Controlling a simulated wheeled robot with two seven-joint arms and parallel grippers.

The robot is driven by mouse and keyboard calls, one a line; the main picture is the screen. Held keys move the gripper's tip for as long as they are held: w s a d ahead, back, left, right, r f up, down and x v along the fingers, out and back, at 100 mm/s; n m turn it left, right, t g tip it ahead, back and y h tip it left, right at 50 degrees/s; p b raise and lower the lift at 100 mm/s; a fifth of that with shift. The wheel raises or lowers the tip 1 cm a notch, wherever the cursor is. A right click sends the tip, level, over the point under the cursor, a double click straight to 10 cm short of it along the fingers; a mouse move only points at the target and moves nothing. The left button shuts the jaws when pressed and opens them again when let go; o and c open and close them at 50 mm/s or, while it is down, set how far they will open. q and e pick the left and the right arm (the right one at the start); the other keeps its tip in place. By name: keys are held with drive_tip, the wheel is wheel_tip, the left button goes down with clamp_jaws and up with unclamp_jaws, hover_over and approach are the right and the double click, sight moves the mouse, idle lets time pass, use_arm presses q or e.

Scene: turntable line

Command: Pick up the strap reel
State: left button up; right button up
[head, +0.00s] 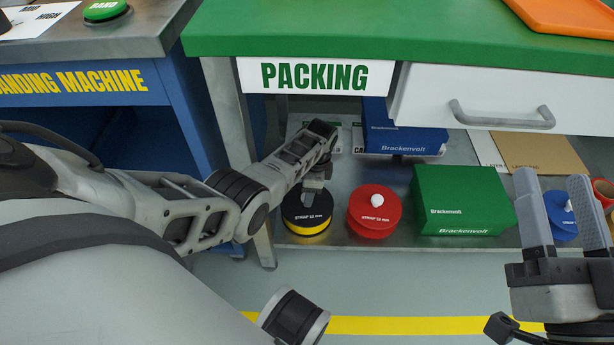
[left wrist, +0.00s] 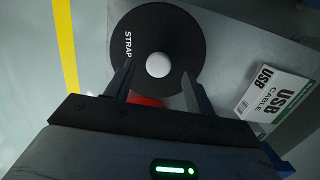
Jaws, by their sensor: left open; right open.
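A strap reel (head: 307,212) with a black top, a yellow lower part and "STRAP" lettering sits on the shelf under the packing table. My left gripper (head: 315,188) reaches down over it, partly hiding its top. In the left wrist view, the reel's black disc (left wrist: 150,30) shows with a white knob (left wrist: 158,64) at its centre. The left gripper's open fingertips (left wrist: 158,73) are on either side of that knob; I cannot tell whether they touch it. A red strap reel (head: 374,218) with a white knob stands just to the right. My right gripper (head: 556,188) is open and empty.
A green Brackenvolt box (head: 465,200), a blue box (head: 400,137) and a blue reel (head: 562,228) share the metal shelf. The green packing table top (head: 330,35) and white drawer (head: 500,97) overhang it. A USB cable box (left wrist: 272,95) lies right of the black reel in the left wrist view.

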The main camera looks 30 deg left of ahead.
use_arm(q)
drive_tip(key=f+b, duration=0.2)
drive_tip(key=f, duration=0.1)
drive_tip(key=shift+s+f, duration=0.2)
drive_tip(key=shift+f, duration=0.05)
clamp_jaws()
use_arm(e)
drive_tip(key=r+n+y, duration=0.2)
drive_tip(key=s+r+n+t+y, duration=0.1)
drive_tip(key=r+n+y, duration=0.1)
drive_tip(key=n, duration=0.1)
drive_tip(key=shift+s+r+n, duration=0.1)
drive_tip(key=shift+r+n, duration=0.2)
idle(0.4)
use_arm(q)
drive_tip(key=shift+w+r, duration=0.1)
